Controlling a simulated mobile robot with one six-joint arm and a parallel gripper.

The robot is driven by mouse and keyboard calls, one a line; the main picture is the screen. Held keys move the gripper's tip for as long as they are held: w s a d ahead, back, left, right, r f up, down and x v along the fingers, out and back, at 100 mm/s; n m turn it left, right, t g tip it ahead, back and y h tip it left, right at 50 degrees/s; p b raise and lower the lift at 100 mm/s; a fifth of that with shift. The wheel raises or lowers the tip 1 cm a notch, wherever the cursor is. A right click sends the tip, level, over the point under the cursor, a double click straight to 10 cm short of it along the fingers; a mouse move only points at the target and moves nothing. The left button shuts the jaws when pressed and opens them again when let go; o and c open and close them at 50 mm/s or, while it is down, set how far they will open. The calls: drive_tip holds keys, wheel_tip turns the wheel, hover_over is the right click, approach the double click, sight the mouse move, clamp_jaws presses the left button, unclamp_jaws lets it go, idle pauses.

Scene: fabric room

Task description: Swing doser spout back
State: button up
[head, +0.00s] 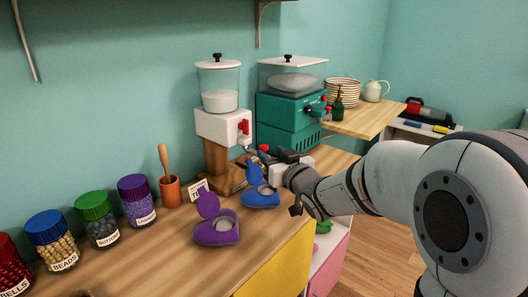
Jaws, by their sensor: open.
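The white doser (218,128) stands on a wooden post at the back of the counter, with a clear hopper of white filling on top. It has a red handle (244,127) on its front right. A small pale spout-like part (251,150) shows below the body, partly hidden, so its exact direction is hard to tell. Contact cannot be told.
An open blue case (262,199) and an open purple case (218,232) lie on the counter below my gripper. Lidded jars, including a bead jar (52,246), line the left. A teal machine (288,118) stands behind. Some front counter (165,262) is bare.

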sight(266, 149)
drive_tip(key=x, duration=0.5)
drive_tip(key=shift+w+a, duration=0.1)
drive_tip(key=shift+w, duration=0.05)
clamp_jaws()
idle(0.4)
